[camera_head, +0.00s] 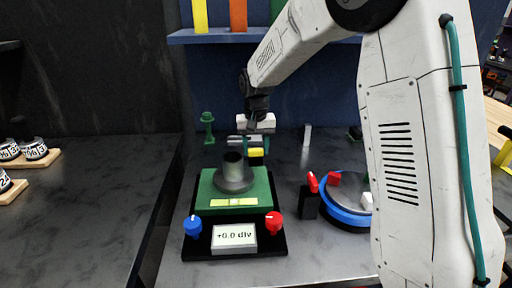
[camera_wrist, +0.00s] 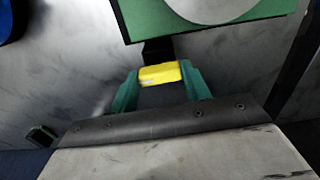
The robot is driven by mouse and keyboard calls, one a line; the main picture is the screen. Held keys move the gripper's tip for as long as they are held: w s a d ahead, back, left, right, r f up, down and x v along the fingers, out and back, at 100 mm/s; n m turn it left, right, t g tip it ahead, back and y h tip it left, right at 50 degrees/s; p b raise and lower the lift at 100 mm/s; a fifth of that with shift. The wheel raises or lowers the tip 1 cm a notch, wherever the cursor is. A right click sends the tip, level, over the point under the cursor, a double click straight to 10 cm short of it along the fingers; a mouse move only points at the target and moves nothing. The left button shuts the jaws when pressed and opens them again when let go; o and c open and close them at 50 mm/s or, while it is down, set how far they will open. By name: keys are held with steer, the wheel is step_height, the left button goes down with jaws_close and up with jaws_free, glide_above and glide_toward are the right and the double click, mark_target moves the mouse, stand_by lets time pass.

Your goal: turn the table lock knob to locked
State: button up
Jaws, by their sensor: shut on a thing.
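A yellow bar-shaped knob (camera_head: 255,152), the likely table lock knob, sits behind the green tilting table (camera_head: 207,190). In the wrist view the yellow knob (camera_wrist: 160,73) lies crosswise beside a black block (camera_wrist: 157,50) at the edge of the green table (camera_wrist: 145,18). My gripper (camera_wrist: 161,82) has its teal fingers on both ends of the knob and is shut on it. In the head view my gripper (camera_head: 257,144) reaches down behind the table. No lock marking is readable.
A dark grey stepped cylinder (camera_head: 234,178) and a yellow level (camera_head: 233,202) are on the table. A blue knob (camera_head: 192,226), a red knob (camera_head: 274,222) and a display (camera_head: 234,237) reading +0.0 div are in front. A blue-rimmed turntable (camera_head: 343,214) stands right.

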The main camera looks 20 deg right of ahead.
mark_target(256, 149)
steer(key=shift+m, duration=0.3)
steer(key=o, duration=1)
steer(key=shift+r, duration=0.1)
step_height(256, 149, up, 8)
steer(key=shift+f, duration=0.15)
